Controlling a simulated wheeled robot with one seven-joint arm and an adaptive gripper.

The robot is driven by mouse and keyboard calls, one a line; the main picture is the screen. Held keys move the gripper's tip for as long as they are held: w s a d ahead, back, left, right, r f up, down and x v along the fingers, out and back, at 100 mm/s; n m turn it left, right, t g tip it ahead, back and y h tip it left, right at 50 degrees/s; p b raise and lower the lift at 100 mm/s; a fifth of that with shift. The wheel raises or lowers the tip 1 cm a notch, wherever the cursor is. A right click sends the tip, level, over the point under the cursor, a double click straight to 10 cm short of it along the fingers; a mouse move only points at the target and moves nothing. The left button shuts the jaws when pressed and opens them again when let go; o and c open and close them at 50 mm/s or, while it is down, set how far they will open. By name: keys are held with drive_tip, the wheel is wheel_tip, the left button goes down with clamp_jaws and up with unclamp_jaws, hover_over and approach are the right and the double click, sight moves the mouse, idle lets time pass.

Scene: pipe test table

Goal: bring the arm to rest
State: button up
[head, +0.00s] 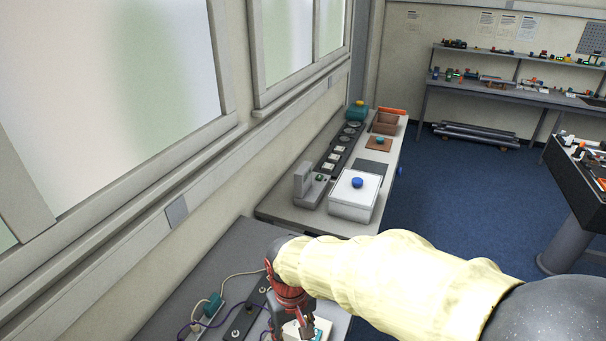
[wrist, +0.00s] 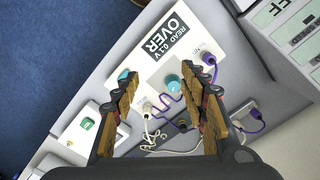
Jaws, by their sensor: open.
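My arm, in a pale yellow sleeve, reaches across the bottom of the head view. My gripper (head: 298,326) hangs over the near grey bench (head: 228,262), partly cut off by the frame's lower edge. In the wrist view my gripper (wrist: 163,82) is open, its two wood-coloured fingers spread with nothing between them. Beyond the fingers is a white meter box (wrist: 150,58) with a dark label reading "READ 0.1V OVER" and a teal knob (wrist: 173,84). Its distance from the fingertips is hard to tell.
A purple lead (wrist: 170,102) and a cream lead (wrist: 148,128) run between sockets under the fingers. A white box with a blue knob (head: 350,203) stands on the farther bench. The window wall is at left; blue floor (head: 450,190) lies open at right.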

drive_tip(key=s+d+r+m+t+b, duration=0.1)
drive_tip(key=s+d+r+t+b, duration=0.1)
drive_tip(key=d, duration=0.5)
drive_tip(key=s+d+r+m+t+b, duration=0.2)
drive_tip(key=s+d+r+b, duration=0.1)
drive_tip(key=d, duration=0.4)
drive_tip(key=s+d+r+m+t+b, duration=0.2)
drive_tip(key=s+d+r, duration=0.2)
drive_tip(key=d, duration=0.3)
drive_tip(key=shift+d+r, duration=0.15)
drive_tip(key=shift+r, duration=0.15)
